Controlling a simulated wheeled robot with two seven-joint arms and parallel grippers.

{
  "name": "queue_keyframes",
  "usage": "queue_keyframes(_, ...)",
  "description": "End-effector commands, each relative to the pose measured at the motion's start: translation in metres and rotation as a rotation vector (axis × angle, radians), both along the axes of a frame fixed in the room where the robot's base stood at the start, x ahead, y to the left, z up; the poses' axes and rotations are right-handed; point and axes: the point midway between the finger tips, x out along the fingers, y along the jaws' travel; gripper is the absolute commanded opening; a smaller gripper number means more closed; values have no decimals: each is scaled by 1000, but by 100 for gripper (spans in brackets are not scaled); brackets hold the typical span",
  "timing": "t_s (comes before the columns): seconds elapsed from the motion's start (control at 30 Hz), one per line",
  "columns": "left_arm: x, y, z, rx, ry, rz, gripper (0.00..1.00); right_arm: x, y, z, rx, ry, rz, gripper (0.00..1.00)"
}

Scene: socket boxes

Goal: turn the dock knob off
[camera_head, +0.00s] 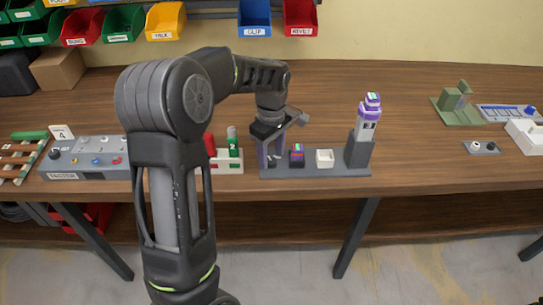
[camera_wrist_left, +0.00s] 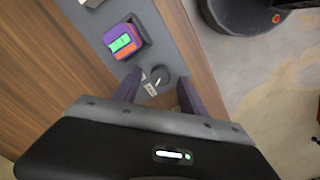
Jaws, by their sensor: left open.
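The dock is a long grey base (camera_head: 330,172) near the table's front edge in the head view. It also shows in the left wrist view (camera_wrist_left: 88,22). Its dark round knob (camera_wrist_left: 161,75) has a pale pointer line, with small white labels beside it. My left gripper (camera_wrist_left: 157,92) is open. Its two purple fingers are on either side of the knob in the picture, and nothing shows between them but the knob and labels. Whether they touch it I cannot tell. In the head view the left gripper (camera_head: 272,148) is over the dock's left end. The right gripper is not in view.
On the dock are a purple-orange block with a green face (camera_wrist_left: 124,40), a white socket (camera_head: 325,158) and a tall grey post (camera_head: 359,150) with a purple-white piece on top. A grey panel (camera_head: 88,157) stands left. Bare table lies behind the dock.

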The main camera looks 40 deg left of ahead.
Motion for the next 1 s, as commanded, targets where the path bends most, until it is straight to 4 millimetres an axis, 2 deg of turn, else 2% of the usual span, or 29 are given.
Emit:
queue_keyframes(0.3, 1, 0, 51, 1, -4, 0, 50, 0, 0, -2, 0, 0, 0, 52)
queue_keyframes(0.4, 1, 0, 61, 1, -3, 0, 50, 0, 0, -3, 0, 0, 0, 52)
queue_keyframes(1.0, 0, 0, 66, 0, 0, 0, 50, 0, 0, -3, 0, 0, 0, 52)
